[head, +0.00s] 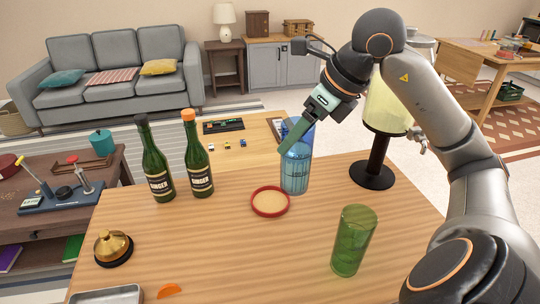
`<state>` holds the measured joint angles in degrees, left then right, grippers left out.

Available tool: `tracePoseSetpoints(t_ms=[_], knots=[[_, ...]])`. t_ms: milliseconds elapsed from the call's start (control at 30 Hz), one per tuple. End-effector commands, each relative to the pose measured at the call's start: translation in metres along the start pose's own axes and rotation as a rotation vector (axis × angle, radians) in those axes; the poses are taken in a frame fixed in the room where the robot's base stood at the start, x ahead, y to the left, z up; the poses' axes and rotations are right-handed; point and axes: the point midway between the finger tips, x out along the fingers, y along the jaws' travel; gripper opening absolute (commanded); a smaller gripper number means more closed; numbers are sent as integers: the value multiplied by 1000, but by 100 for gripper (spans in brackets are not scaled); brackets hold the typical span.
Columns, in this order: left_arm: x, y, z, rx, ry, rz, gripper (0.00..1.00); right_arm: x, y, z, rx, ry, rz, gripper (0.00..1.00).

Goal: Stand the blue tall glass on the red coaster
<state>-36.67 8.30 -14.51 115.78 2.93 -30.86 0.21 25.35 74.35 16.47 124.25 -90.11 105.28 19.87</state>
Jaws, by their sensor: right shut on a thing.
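The blue tall glass (295,172) is upright just behind and to the right of the red coaster (270,202). My right gripper (295,141) comes down from the upper right and is shut on the glass near its rim. The coaster lies flat and empty on the wooden bar top, with a red rim and a tan middle. I cannot tell whether the glass touches the bar top or hangs just above it. My left gripper is not in view.
A green glass (353,240) stands at the front right. Two dark green bottles (154,160) (198,156) stand at the back left. A brass bell (113,247) is front left, with an orange slice (169,290) nearby.

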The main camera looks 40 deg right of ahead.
Motion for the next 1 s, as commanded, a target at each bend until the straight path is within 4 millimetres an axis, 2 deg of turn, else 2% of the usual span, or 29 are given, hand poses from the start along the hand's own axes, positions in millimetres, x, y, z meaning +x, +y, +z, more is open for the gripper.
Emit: tracePoseSetpoints(t_ms=[133, 200, 400, 700, 900, 1000], knots=[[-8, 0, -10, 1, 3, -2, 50, 18, -7, 19, 0, -3, 2, 0], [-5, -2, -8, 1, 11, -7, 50, 39, -9, 19, 1, -1, 6, 0], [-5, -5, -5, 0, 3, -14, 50, 74, -15, 24, -1, -3, 2, 0], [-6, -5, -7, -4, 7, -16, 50, 100, -20, 28, -1, -2, 2, 0], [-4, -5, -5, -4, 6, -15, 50, 120, -19, 14, -1, -2, 2, 0], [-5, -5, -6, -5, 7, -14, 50, 123, -20, 13, -1, -4, -2, 0]])
